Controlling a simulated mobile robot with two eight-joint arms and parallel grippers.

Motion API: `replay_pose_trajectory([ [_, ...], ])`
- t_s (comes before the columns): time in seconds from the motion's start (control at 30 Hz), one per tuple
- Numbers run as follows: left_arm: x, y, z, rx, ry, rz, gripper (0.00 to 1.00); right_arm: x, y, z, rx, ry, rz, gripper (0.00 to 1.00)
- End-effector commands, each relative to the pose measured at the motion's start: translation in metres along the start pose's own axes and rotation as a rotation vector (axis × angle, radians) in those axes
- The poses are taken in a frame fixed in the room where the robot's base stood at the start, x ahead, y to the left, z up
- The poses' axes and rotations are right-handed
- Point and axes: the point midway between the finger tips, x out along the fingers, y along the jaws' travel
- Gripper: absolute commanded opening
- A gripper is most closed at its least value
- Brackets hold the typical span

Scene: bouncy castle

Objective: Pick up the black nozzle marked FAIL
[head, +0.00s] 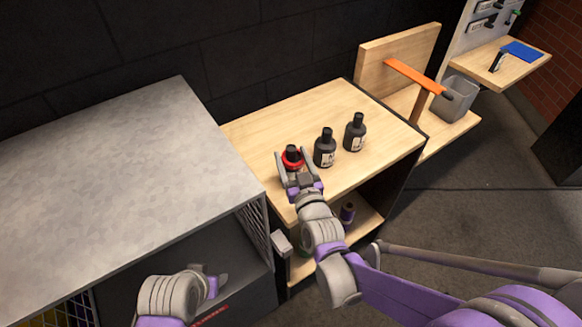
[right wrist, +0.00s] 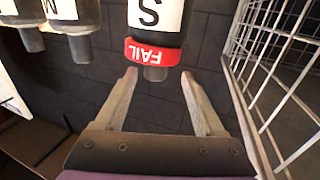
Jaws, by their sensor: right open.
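The black nozzle marked FAIL, with a red band (head: 291,160), stands upright on the wooden table top (head: 270,115) in the head view. In the right wrist view it appears upside down, with a white label S (right wrist: 156,14) and the red FAIL band (right wrist: 152,52). My right gripper (head: 296,167) is open, with its fingers toward the nozzle. In the right wrist view the fingertips (right wrist: 160,80) are just short of the band, one toward each side, with nothing held. My left gripper (head: 214,280) is at the lower left, its jaws unclear.
Two similar black nozzles without red bands, the nearer (head: 325,149) and the farther (head: 355,134), stand to the right on the same table. A grey counter (head: 110,180) adjoins on the left. A wire mesh (right wrist: 275,80) rises close beside my right gripper.

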Motion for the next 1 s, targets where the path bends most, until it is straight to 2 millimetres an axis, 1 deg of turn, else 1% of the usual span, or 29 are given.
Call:
replay_pose_trajectory([
  [0.03, -0.001, 0.000, -0.001, 0.000, 0.000, 0.000, 0.50, 0.006, 0.000, 0.000, -0.001, 0.000, 0.000, 0.71],
  [0.17, -0.001, 0.000, -0.001, 0.000, 0.001, 0.000, 0.50, 0.014, 0.001, 0.000, -0.002, -0.001, 0.000, 0.71],
  [0.23, -0.003, 0.000, -0.002, 0.000, 0.001, 0.000, 0.50, 0.021, 0.003, 0.001, -0.001, -0.001, 0.001, 0.71],
  [0.4, -0.007, 0.000, -0.005, 0.000, 0.003, 0.000, 0.50, 0.048, 0.006, 0.001, -0.002, -0.001, 0.000, 0.71],
  [0.5, -0.008, 0.000, -0.006, 0.000, 0.004, 0.000, 0.50, 0.058, 0.006, 0.002, -0.001, -0.001, 0.000, 0.71],
  [0.6, -0.008, 0.000, -0.006, 0.000, 0.004, 0.000, 0.50, 0.063, 0.006, 0.002, -0.001, -0.002, 0.000, 0.71],
  [0.8, -0.008, 0.000, -0.006, 0.000, 0.004, 0.000, 0.50, 0.063, 0.006, 0.003, -0.001, -0.002, 0.000, 0.71],
  [0.87, -0.008, 0.000, -0.006, 0.000, 0.004, 0.000, 0.50, 0.063, 0.006, 0.003, -0.001, -0.002, 0.000, 0.60],
  [1.0, -0.008, 0.000, -0.006, 0.000, 0.004, 0.000, 0.50, 0.062, 0.006, 0.003, -0.001, -0.002, 0.000, 0.35],
])
